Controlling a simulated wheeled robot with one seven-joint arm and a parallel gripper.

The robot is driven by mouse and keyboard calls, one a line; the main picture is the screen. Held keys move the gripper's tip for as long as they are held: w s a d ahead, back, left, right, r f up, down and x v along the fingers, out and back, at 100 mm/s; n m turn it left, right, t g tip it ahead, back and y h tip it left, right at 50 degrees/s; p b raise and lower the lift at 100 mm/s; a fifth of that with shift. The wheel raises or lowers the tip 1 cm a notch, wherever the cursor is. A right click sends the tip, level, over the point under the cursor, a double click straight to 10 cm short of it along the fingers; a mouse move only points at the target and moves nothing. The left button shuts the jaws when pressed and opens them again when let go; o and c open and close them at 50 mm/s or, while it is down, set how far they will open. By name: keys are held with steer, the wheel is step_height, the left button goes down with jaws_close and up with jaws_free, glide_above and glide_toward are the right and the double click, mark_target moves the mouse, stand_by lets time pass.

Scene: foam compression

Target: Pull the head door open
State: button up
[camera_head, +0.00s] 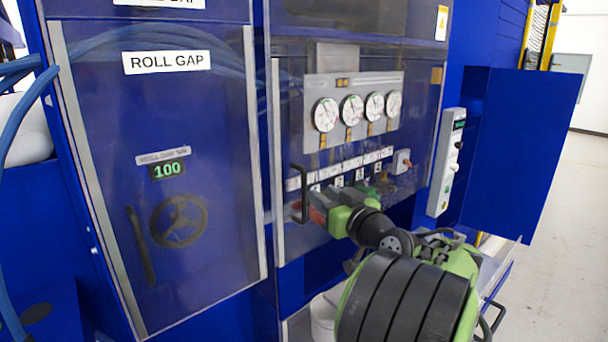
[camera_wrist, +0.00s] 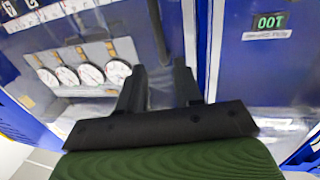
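The gauge door (camera_head: 289,250) is a clear panel in a grey frame, right of the roll gap door, and looks closed. I cannot read a name on it. Its black upright bar handle (camera_head: 299,193) is at its left edge. My gripper (camera_head: 322,205) is in front of the panel, just right of the handle. In the wrist view, my gripper (camera_wrist: 160,72) has its two black fingers apart. The handle (camera_wrist: 156,30) runs down toward the gap between the fingertips. I cannot tell whether they touch it.
The roll gap door (camera_head: 100,130) with its black handle (camera_head: 140,245) and handwheel (camera_head: 179,221) is at left. A control box (camera_head: 446,165) and a blue panel (camera_head: 520,150) stand to the right. Several dials (camera_head: 352,109) sit behind the clear panel. Open floor (camera_head: 575,230) is at far right.

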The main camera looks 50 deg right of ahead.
mark_target(306, 183)
steer(key=p+x, duration=0.2)
steer(key=x, duration=0.7)
steer(key=shift+w+a, duration=0.1)
jaws_close()
